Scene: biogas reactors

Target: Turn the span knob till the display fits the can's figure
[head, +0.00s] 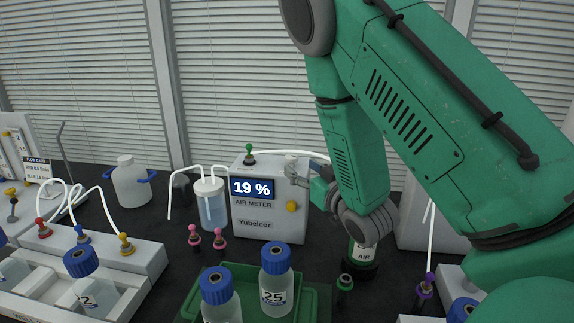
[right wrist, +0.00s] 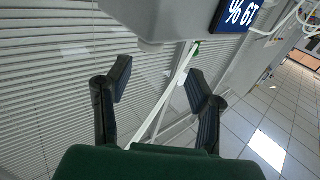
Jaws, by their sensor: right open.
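The air meter (head: 268,222) is a pale box marked Yubelcor, and its blue display (head: 252,188) reads 19 %. The display also shows, upside down, in the right wrist view (right wrist: 238,12). A yellow knob (head: 291,206) is on the meter's front; I cannot read which knob is span. The can (head: 363,256) has a white label reading AIR and stands behind and below my right wrist; its figure cannot be read. My right gripper (head: 308,180) is at the meter's upper right side. The right wrist view shows its fingers (right wrist: 158,88) apart with nothing gripped.
A green tray (head: 318,300) with blue-capped bottles stands in front of the meter. A lidded jar with tubes (head: 211,205) is left of it. Pink fittings (head: 194,237) and a dark green-topped fitting (head: 345,285) stand nearby. A white tube runs behind the meter's top.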

